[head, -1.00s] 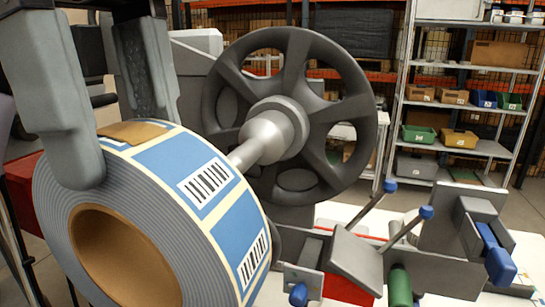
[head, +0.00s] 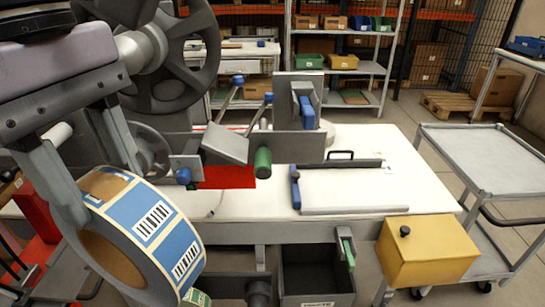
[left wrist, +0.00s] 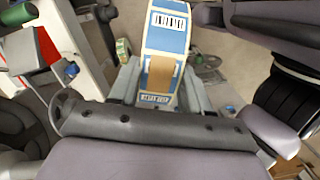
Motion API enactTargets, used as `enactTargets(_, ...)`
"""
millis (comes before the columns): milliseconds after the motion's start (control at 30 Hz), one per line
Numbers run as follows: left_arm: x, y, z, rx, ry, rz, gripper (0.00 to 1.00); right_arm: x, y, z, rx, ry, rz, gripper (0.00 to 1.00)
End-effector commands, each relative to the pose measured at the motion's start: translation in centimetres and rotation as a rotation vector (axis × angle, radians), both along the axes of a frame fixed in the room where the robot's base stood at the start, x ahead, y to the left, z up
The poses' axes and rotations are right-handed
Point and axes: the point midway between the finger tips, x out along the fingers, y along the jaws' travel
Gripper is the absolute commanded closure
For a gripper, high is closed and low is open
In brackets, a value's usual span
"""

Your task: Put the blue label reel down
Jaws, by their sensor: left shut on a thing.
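The blue label reel (head: 186,237) is a thick roll with blue labels, barcodes and a brown core, at the lower left of the head view. My left gripper (head: 100,188) is shut on its rim, with one finger on the near side and one on the far side. The reel hangs tilted in front of the white bench. In the left wrist view the reel (left wrist: 164,38) sits between the two fingers (left wrist: 162,88). What lies directly under it is mostly hidden. My right gripper is not in view.
A machine with a large dark wheel (head: 183,78) stands behind the gripper. The white bench top (head: 400,195) runs to the right. A yellow box (head: 430,255) is at its front right corner. A bare grey cart (head: 490,158) stands further right. Stocked shelves (head: 345,68) are behind.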

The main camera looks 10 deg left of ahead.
Motion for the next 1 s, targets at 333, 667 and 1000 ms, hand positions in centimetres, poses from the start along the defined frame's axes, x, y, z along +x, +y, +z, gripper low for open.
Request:
enactTargets(333,4.7,-0.1,-11.3,-0.002,0.012,-0.382,1.0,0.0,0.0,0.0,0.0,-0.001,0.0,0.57)
enactTargets(667,8.4,0.0,-24.0,-0.004,0.012,-0.809,1.0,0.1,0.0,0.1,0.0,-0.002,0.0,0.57)
enactTargets(1000,10.8,1.3,-37.0,-0.003,0.009,-1.244,1.0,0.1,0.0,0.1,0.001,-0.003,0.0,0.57)
